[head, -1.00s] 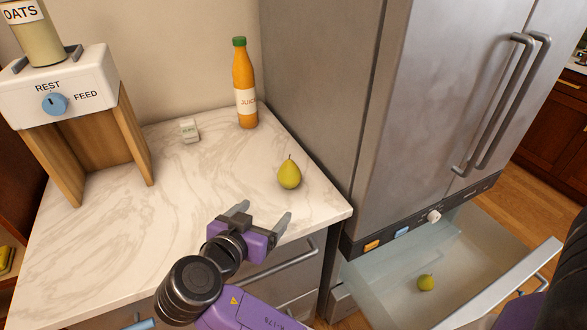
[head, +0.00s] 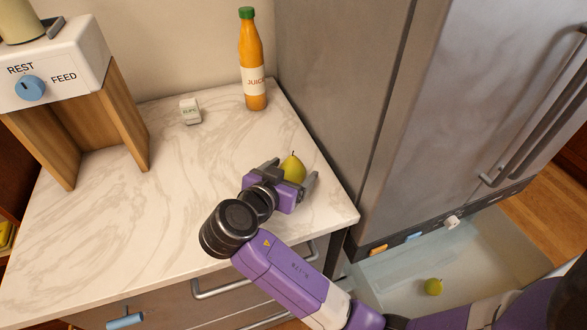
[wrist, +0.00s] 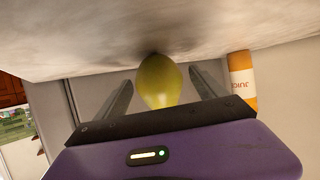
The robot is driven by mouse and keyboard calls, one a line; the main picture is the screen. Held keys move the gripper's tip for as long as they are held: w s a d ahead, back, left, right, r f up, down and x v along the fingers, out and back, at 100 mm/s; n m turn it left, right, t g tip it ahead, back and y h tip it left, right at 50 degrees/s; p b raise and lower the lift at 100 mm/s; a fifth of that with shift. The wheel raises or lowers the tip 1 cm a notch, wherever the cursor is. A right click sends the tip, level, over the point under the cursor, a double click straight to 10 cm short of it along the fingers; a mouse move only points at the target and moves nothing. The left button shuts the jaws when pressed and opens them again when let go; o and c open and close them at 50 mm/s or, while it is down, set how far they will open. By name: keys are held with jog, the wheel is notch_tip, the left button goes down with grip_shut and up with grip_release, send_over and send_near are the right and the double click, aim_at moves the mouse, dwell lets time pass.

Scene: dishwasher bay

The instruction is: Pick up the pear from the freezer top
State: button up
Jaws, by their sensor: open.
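A yellow-green pear (head: 293,167) stands upright on the marble top (head: 190,160), near its right edge. My open gripper (head: 289,172) is low at the marble top, with one finger on each side of this pear. In the wrist view the pear (wrist: 159,82) sits between the two fingers, with a gap visible on both sides. The gripper body hides the lower part of the pear in the head view. A second pear (head: 433,287) lies in the open drawer (head: 470,250) below the tall steel fridge.
An orange juice bottle (head: 253,70) stands behind the pear, near the wall. A small white box (head: 190,111) is to its left. A feeder (head: 45,75) with a blue knob stands at the left. The steel fridge (head: 340,90) rises close on the right.

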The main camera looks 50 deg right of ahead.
aim_at(297, 166)
jog(key=shift+x, duration=1.75)
jog(key=c, duration=1.6)
jog(key=shift+r, duration=0.1)
